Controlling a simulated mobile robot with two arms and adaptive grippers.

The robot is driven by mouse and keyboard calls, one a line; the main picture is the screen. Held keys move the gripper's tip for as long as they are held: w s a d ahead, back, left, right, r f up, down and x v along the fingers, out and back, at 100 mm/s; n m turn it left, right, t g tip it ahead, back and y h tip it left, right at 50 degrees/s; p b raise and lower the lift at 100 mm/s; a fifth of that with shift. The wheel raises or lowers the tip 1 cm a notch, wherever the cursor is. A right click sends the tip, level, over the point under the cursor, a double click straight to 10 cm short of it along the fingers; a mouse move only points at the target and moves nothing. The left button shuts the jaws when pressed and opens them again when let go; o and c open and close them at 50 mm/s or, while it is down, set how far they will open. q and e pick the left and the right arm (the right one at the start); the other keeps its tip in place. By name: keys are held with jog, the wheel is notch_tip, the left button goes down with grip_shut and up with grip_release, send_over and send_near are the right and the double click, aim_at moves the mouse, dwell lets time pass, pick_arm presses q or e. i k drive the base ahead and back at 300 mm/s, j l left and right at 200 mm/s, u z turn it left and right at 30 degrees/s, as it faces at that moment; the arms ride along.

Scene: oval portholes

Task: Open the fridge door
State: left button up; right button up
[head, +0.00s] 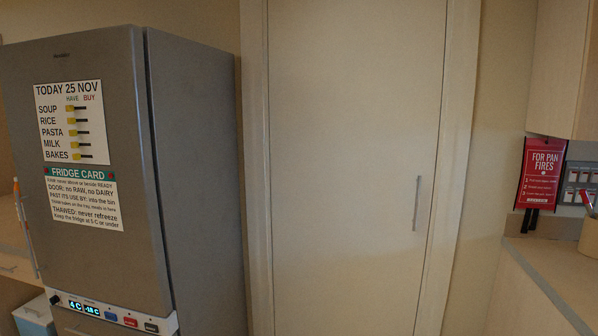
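The grey fridge (195,200) stands at the left of the head view. Its upper door (100,260) faces toward the left front and looks shut. A white list headed "TODAY 25 NOV" (72,122) and a fridge card (84,198) are on the door. A control strip (112,312) with lit displays and several buttons runs below the door. A thin upright bar (27,235), perhaps a handle, shows at the door's left edge. Neither of my grippers is in view.
A tall pale door (350,160) with a slim vertical handle (417,204) is in the middle, shut. A counter (560,265) and wall cabinet (565,70) are at the right, with a red fire sign (540,172) between. A light blue box (35,315) is at lower left.

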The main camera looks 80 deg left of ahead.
aim_at(93, 222)
jog(key=u, duration=4.05)
jog(key=i+j, duration=0.5)
jog(key=j, duration=0.25)
